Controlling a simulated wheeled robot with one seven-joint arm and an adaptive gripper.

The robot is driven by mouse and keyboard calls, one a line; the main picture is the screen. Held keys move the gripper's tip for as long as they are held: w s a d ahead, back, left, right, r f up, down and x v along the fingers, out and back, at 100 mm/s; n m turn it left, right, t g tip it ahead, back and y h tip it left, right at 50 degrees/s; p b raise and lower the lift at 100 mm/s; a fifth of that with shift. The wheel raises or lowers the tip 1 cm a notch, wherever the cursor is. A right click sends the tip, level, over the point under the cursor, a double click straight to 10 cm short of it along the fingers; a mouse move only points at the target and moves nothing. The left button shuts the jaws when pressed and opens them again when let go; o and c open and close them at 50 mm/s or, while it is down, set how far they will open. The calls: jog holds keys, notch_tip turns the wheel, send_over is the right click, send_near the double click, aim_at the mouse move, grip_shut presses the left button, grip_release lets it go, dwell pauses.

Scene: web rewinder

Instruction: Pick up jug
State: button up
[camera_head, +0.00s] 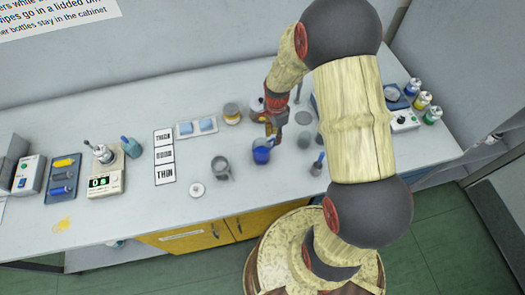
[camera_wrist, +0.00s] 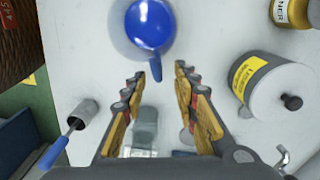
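A jug-like vessel with blue contents (camera_head: 262,155) stands upright on the white bench, below my gripper in the head view. In the wrist view its round blue top (camera_wrist: 150,24) is at the upper middle, partly cut off by the frame edge. A narrow blue part (camera_wrist: 155,70) sticks out from it toward my fingers; I cannot tell whether this is a spout or a handle. My gripper (camera_wrist: 160,73) is open and empty, its fingertips on either side of that narrow part. I see no contact. In the head view my gripper (camera_head: 273,135) is partly hidden by my arm.
A grey handled cup (camera_head: 221,168) and a round white disc (camera_head: 196,189) lie left of the blue vessel. Close by are a yellow-labelled lidded can (camera_wrist: 262,86), a yellow jar (camera_wrist: 292,12) and a brush pot (camera_wrist: 82,113). A scale (camera_head: 105,181) stands farther left.

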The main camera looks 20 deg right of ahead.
aim_at(274, 146)
notch_tip(274, 146, down, 5)
jog(key=shift+d+r+b, duration=0.1)
jog(key=shift+d+b, duration=0.05)
jog(key=shift+b, duration=0.3)
jog(key=shift+c, duration=0.4)
grip_shut()
